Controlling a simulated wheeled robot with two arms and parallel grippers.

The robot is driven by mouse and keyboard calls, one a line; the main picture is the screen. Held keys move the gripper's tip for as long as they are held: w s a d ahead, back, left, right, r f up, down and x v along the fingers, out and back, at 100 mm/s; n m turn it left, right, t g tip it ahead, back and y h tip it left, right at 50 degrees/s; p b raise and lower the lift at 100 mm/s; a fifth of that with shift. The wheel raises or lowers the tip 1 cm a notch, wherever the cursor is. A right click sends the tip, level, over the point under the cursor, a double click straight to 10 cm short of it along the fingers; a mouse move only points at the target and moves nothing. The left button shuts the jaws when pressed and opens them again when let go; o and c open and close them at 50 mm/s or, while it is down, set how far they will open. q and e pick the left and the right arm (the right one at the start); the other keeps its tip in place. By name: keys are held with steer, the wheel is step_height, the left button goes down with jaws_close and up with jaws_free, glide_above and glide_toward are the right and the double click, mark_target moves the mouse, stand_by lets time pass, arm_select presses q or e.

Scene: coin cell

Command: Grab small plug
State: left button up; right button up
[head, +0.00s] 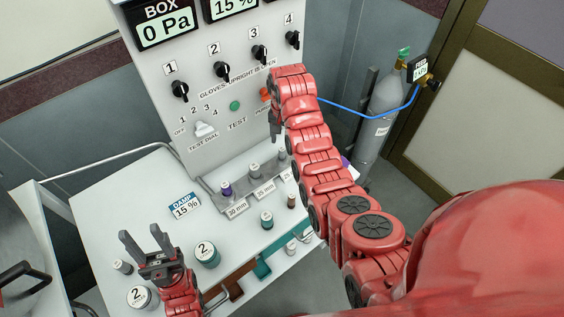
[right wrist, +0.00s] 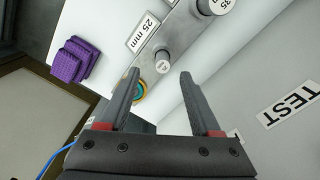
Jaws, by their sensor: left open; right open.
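A small grey plug (right wrist: 162,65) stands upright in a metal rack in the right wrist view, beside a label (right wrist: 145,32) that reads 25 mm. A wider grey plug (right wrist: 212,5) stands further along the rack at the top edge. In the head view, the rack (head: 213,193) lies at the foot of the panel, and my right arm hides its far end. My right gripper (right wrist: 158,85) is open and empty; its fingers point at the small plug, which shows between and beyond the tips. My left gripper (head: 146,237) is open and empty over the left front of the table.
Several lidded jars, including a teal one (head: 207,255), stand on the white table (head: 150,190). The knobbed panel (head: 210,60) rises behind.

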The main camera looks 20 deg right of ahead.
mark_target(282, 149)
steer(key=shift+f+p, duration=0.3)
steer(key=shift+f, duration=0.05)
steer(key=f+p, duration=0.1)
steer(key=f, duration=0.1)
steer(key=f+p, duration=0.1)
steer(key=shift+a+f+p, duration=0.2)
steer(key=shift+f+p, duration=0.15)
steer(key=shift+w+f, duration=0.1)
steer(key=shift+f, duration=0.5)
jaws_close()
